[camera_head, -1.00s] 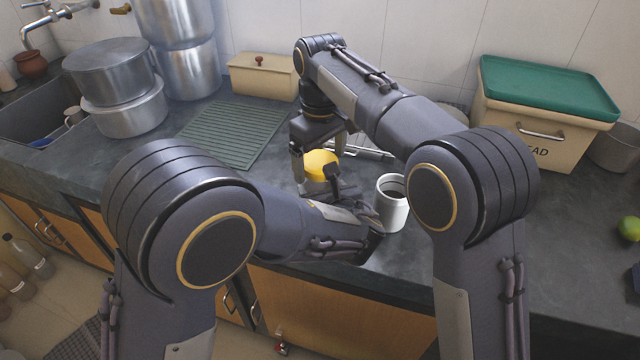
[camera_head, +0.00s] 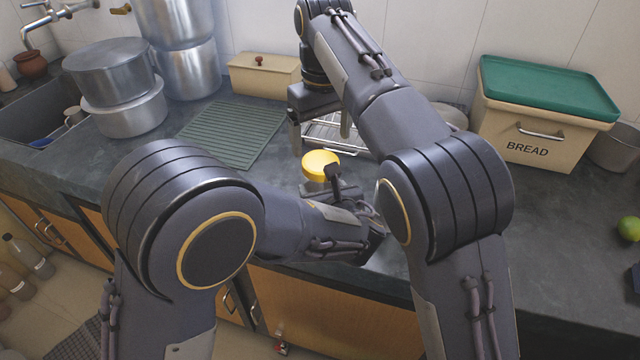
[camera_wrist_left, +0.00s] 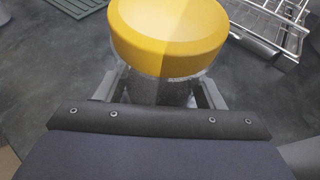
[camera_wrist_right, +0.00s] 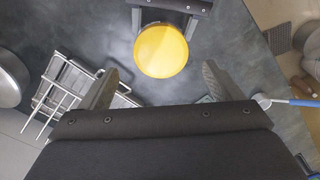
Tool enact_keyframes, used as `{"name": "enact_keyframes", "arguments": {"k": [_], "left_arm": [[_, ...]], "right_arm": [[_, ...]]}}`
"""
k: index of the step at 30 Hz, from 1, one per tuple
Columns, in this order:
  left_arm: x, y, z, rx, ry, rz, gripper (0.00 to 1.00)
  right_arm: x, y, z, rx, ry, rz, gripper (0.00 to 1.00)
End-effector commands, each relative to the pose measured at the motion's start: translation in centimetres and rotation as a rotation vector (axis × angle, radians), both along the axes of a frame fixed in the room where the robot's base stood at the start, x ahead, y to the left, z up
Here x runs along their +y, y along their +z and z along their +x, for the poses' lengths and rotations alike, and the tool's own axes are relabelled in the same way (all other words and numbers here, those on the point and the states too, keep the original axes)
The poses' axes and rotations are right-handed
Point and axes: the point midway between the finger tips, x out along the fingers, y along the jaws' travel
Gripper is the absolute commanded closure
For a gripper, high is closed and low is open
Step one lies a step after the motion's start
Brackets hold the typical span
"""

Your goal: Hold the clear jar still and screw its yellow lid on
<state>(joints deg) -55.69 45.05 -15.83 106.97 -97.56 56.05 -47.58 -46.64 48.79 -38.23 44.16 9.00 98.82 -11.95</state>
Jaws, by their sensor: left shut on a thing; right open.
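The clear jar (camera_wrist_left: 160,90) stands on the dark counter with the yellow lid (camera_head: 320,164) on its mouth; the lid hides its top. The yellow lid also shows in the left wrist view (camera_wrist_left: 168,34) and the right wrist view (camera_wrist_right: 161,50). I cannot tell how tight it sits. My left gripper (camera_head: 332,187) is shut on the jar's body, below the lid. My right gripper (camera_head: 318,138) is open and empty, raised above and behind the lid. In the right wrist view its fingers (camera_wrist_right: 157,85) are apart, with the lid beyond them.
A wire rack (camera_head: 338,135) stands behind the jar. A green ribbed mat (camera_head: 232,135) lies to the left. A cream bread bin (camera_head: 540,135) with a green lid stands at the right. Steel pots (camera_head: 125,110) stand at the back left. My right arm hides counter right of the jar.

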Motion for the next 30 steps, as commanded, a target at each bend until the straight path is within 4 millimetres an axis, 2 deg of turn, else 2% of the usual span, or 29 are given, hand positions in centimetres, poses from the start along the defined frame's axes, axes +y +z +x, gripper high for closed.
{"name": "enact_keyframes", "arguments": {"k": [6,17,20,30], "left_arm": [[-0.1,-0.2,-0.1,0.004,-0.002,0.000,1.00],[0.0,-0.2,-0.1,0.004,-0.002,0.000,1.00],[0.0,-0.2,-0.1,0.004,-0.002,0.000,1.00],[0.0,-0.2,-0.1,0.004,-0.002,0.000,1.00]], "right_arm": [[0.1,1.1,-0.2,-0.013,-0.065,0.008,0.15],[0.1,0.8,-0.2,-0.011,-0.066,0.007,0.15],[0.2,-0.2,-0.2,-0.010,-0.065,0.007,0.15],[0.2,-5.3,0.0,-0.009,-0.065,0.005,0.15]]}}
